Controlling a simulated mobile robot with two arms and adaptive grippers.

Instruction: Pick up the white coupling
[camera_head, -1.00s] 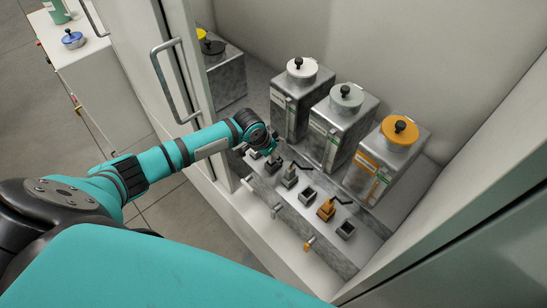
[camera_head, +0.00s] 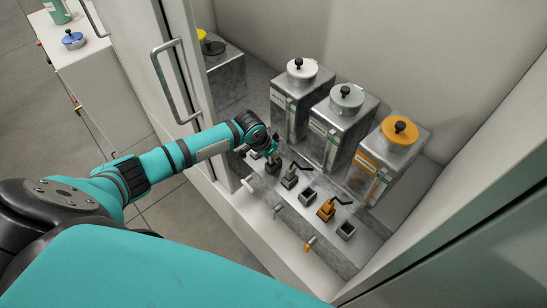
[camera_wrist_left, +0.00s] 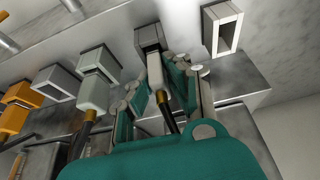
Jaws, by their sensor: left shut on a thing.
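The white coupling (camera_wrist_left: 155,70) is in the left wrist view, with a dark hose running from its near end. My left gripper (camera_wrist_left: 163,92) has its two fingers on either side of the coupling and is shut on it. Its far end meets a grey square socket (camera_wrist_left: 150,38); I cannot tell whether it is still inside. In the head view my left gripper (camera_head: 274,143) is over the left end of the row of sockets, and the arm hides most of the coupling. My right gripper is not in view.
A grey coupling (camera_head: 289,180) and an orange coupling (camera_head: 326,208) sit farther along the shelf, with hoses. A white empty socket (camera_wrist_left: 222,30) is beside the grip. A white-lidded container (camera_head: 302,70), a grey-lidded one (camera_head: 346,97) and an orange-lidded one (camera_head: 398,133) stand behind.

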